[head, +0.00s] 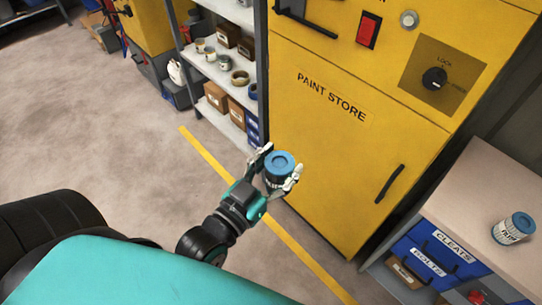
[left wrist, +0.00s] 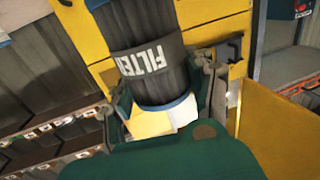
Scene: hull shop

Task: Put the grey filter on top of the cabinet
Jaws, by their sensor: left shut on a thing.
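The grey filter is a dark grey cylinder with blue ends. In the left wrist view the grey filter (left wrist: 150,60) shows its FILTER label, and in the head view mostly its blue end (head: 279,164) shows. My left gripper (head: 280,168) is shut around it and holds it in the air in front of the yellow cabinet (head: 310,165). The fingers also show beside the filter in the left wrist view (left wrist: 163,110). The cabinet is marked PAINT STORE; its top is outside the head view. My right gripper is not in view.
A grey shelf rack (head: 222,75) with cans and boxes stands left of the cabinet. Open floor (head: 110,130) with a yellow line (head: 205,158) lies at left.

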